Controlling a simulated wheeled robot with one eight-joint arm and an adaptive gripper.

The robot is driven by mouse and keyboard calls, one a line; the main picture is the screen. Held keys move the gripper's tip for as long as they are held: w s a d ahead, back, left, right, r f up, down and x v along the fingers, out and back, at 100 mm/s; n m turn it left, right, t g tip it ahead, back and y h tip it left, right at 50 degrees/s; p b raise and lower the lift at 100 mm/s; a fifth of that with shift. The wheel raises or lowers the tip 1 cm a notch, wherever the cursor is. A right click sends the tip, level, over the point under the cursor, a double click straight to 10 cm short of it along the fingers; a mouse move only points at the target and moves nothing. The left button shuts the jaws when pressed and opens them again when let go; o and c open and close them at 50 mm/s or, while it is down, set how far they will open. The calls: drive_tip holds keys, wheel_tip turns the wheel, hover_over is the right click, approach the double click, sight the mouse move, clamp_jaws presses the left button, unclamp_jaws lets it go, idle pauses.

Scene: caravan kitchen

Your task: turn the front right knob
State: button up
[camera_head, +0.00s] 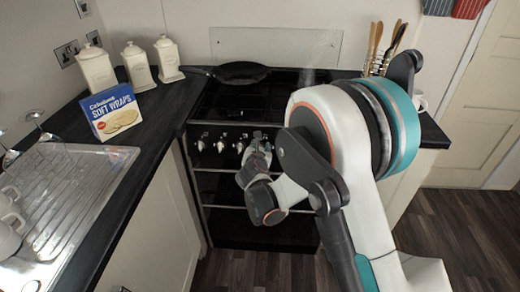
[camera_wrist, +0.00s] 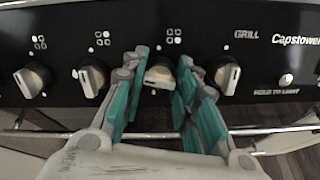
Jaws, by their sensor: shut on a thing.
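A row of silver knobs runs along the black stove panel (camera_wrist: 215,20). In the wrist view, my gripper (camera_wrist: 158,88) has its teal-padded fingers on both sides of the knob (camera_wrist: 160,72) under the third burner mark in view, and it is shut on that knob. The fingers hide part of the knob's sides. Another knob (camera_wrist: 92,77) is just left of the fingers, and the grill knob (camera_wrist: 227,73) is just right of them. In the head view, my gripper (camera_head: 258,152) is at the stove front (camera_head: 232,132) and covers the knobs there.
A metal rail (camera_wrist: 270,130) crosses below the knobs, close under my gripper. Another knob (camera_wrist: 32,80) is at the far left. A black pan (camera_head: 240,70) sits on the hob. A blue box (camera_head: 110,112) and white canisters (camera_head: 134,66) stand on the left worktop.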

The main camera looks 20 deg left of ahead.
drive_tip(key=shift+d+f+m+h, duration=0.1)
drive_tip(key=shift+m+h, duration=0.2)
drive_tip(key=shift+m, duration=7.2)
drive_tip(key=o, duration=1)
drive_tip(key=v, duration=1.2)
